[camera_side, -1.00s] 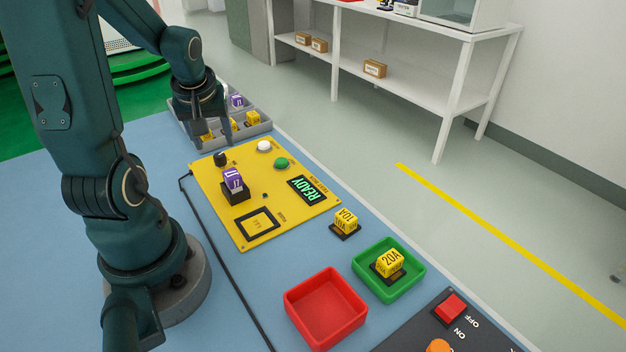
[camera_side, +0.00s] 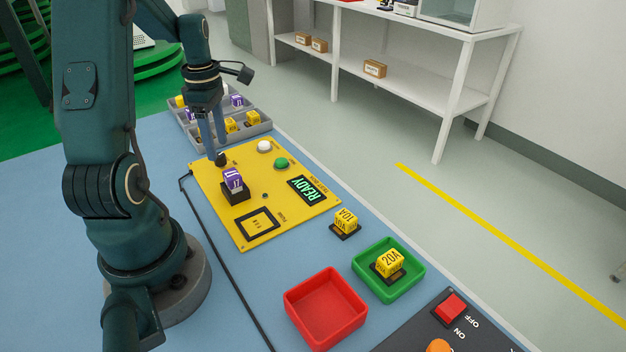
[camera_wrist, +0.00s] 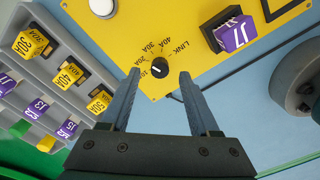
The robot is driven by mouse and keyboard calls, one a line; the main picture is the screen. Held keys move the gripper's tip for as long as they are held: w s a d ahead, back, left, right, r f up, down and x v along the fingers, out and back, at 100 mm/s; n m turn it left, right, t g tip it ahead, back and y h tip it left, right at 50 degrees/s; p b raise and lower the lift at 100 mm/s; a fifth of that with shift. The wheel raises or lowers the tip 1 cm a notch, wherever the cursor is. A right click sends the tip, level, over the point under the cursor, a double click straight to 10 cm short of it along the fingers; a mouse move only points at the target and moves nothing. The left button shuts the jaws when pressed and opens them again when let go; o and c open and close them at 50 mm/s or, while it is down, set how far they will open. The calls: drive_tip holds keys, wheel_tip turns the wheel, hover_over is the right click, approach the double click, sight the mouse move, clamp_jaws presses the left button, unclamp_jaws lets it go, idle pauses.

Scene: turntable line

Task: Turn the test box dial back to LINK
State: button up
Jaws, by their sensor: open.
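The yellow test box (camera_side: 290,212) lies flat on the blue bench. Its black dial (camera_wrist: 159,68) sits near one corner, ringed by the labels 10A to 40A and LINK; a pale pointer mark shows, but I cannot tell for sure which label it meets. In the side view the dial (camera_side: 221,159) is partly behind a fingertip. My gripper (camera_wrist: 160,76) points down at the dial, jaws open, with one fingertip on each side of it. I see no clear contact. A purple fuse block (camera_side: 233,180) stands in a black socket on the box.
A grey tray (camera_side: 262,126) of yellow and purple blocks lies beyond the box. White (camera_side: 264,146) and green (camera_side: 281,162) buttons sit near the dial. A READY display (camera_side: 307,189) is lit. Red (camera_side: 326,309) and green (camera_side: 414,280) bins stand nearer the camera.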

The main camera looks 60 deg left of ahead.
sight(220, 161)
drive_tip(key=shift+f, duration=1.35)
clamp_jaws()
